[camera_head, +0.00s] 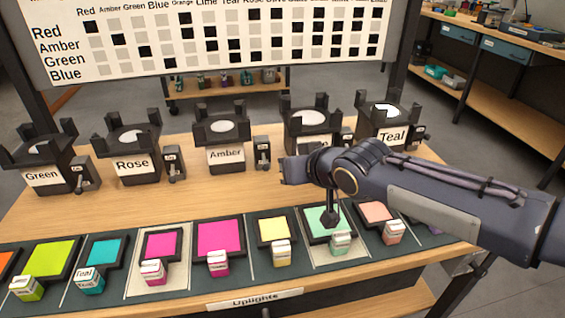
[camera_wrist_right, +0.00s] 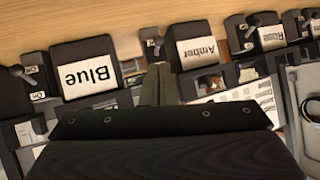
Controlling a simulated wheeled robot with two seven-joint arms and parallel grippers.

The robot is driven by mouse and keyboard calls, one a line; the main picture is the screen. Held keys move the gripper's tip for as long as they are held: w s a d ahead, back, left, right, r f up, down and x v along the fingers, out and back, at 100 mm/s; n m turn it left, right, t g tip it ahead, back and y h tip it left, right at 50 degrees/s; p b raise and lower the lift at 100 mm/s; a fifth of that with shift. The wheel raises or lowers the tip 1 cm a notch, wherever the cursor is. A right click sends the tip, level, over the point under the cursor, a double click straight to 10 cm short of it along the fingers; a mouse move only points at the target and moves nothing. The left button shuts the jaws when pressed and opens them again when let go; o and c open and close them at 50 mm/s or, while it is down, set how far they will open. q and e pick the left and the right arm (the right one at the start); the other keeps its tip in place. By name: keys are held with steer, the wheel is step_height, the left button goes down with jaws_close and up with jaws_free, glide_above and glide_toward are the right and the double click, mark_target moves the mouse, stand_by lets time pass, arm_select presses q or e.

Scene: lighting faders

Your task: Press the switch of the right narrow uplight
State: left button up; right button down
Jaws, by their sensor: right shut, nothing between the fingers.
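A row of dark uplights stands on the wooden bench in the head view, labelled Green (camera_head: 42,178), Rose (camera_head: 133,163), Amber (camera_head: 226,154), one with its label mostly hidden by my arm (camera_head: 309,118), and Teal (camera_head: 392,135). The wrist view shows that one's Blue label (camera_wrist_right: 88,72). Small switch boxes stand beside them, such as Amber's switch (camera_head: 262,154); Blue's switch (camera_wrist_right: 30,78) shows in the wrist view. Which uplight is narrow I cannot tell. My right gripper (camera_head: 332,218) points down, shut and empty, over the front colour panels. My left gripper is not in view.
Colour panels with small labelled blocks fill the front strip, including a mint panel (camera_head: 320,218) below my right gripper and a yellow panel (camera_head: 273,228). A chart board (camera_head: 220,45) stands behind the bench. Bare wood (camera_head: 190,200) lies between the uplights and panels.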

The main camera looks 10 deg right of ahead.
steer(key=p+v, duration=0.1)
steer(key=v, duration=0.5)
steer(key=shift+s+f, duration=0.2)
steer(key=shift+s, duration=0.05)
